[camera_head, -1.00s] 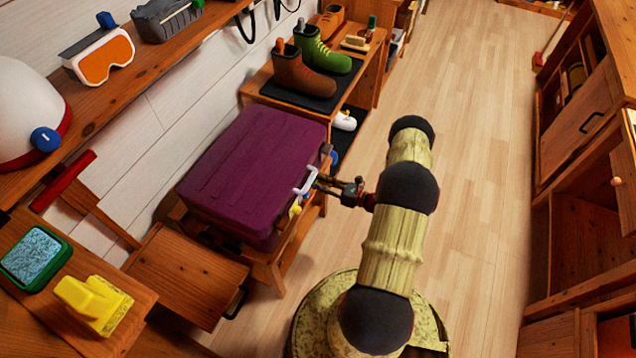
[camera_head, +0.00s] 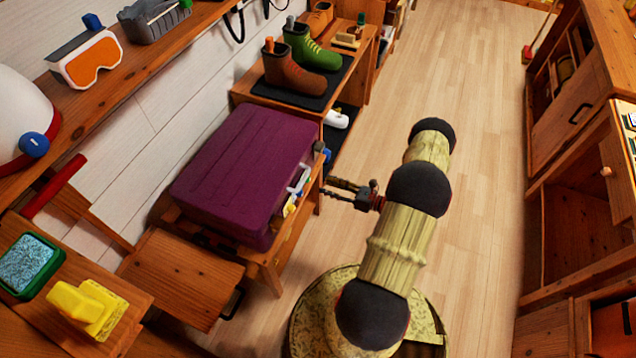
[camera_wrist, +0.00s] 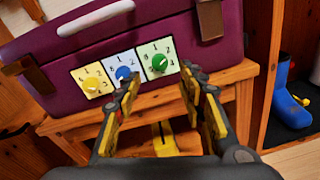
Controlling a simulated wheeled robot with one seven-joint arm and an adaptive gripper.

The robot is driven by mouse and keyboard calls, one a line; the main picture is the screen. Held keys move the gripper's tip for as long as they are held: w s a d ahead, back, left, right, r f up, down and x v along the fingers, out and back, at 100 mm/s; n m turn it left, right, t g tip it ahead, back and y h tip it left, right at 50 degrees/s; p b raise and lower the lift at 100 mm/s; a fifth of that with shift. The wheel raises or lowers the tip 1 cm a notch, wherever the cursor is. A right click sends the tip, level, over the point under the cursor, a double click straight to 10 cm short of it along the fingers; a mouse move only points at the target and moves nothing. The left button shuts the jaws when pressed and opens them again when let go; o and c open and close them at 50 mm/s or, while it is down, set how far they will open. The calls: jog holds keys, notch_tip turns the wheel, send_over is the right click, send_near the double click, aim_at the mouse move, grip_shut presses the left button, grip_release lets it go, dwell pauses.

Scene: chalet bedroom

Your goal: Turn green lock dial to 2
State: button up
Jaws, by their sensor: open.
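The purple suitcase (camera_head: 245,170) lies on a wooden bench, its handle (camera_head: 300,178) facing my arm. In the wrist view, its front (camera_wrist: 150,40) carries a row of three dials on number plates. The yellow dial (camera_wrist: 93,85) is on the left, the blue dial (camera_wrist: 123,73) in the middle and the green dial (camera_wrist: 159,62) on the right. I cannot tell surely which number the green dial points to. My gripper (camera_head: 335,187) is open and empty, apart from the suitcase front. In the wrist view, its fingers (camera_wrist: 162,88) stand below and to either side of the green dial.
The wooden bench (camera_wrist: 240,75) is under the suitcase. Boots stand on a dark mat (camera_head: 325,90) on the shelf behind. A blue boot (camera_wrist: 290,92) is to the right in the wrist view. Open floor (camera_head: 470,120) lies between the bench and the right-hand cabinets.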

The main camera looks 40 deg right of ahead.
jog(key=shift+v, duration=2.1)
jog(key=s+a+f+n+g+y, duration=0.3)
jog(key=a, duration=0.4)
jog(key=s+a+r+n+g+y, duration=0.2)
jog(key=s+a+r+n+g, duration=0.2)
jog(key=a+r+n+g, duration=0.15)
jog(key=s+a+r+n+g+h+p, duration=0.1)
jog(key=a+r+n+g+h, duration=0.2)
jog(key=r+n, duration=0.5)
jog(key=s+a+r+n+g+h, duration=0.1)
jog(key=a+r+n+g+h, duration=0.2)
jog(key=r, duration=0.9)
jog(key=a+r+n+g+h+p, duration=0.1)
jog(key=a+r+n+g+h, duration=0.15)
jog(key=r+n, duration=0.6)
jog(key=a+r+n+t+h, duration=0.1)
jog(key=a+r+n+t, duration=0.2)
jog(key=a+r, duration=0.4)
jog(key=s+a+r+n+t+h, duration=0.1)
jog(key=a+r+n+t, duration=0.2)
jog(key=a+r, duration=0.4)
notch_tip(320, 180, up, 7)
jog(key=shift+s+f+n+p, duration=0.1)
jog(key=shift+s+n+p, duration=0.1)
jog(key=shift+n+p, duration=0.25)
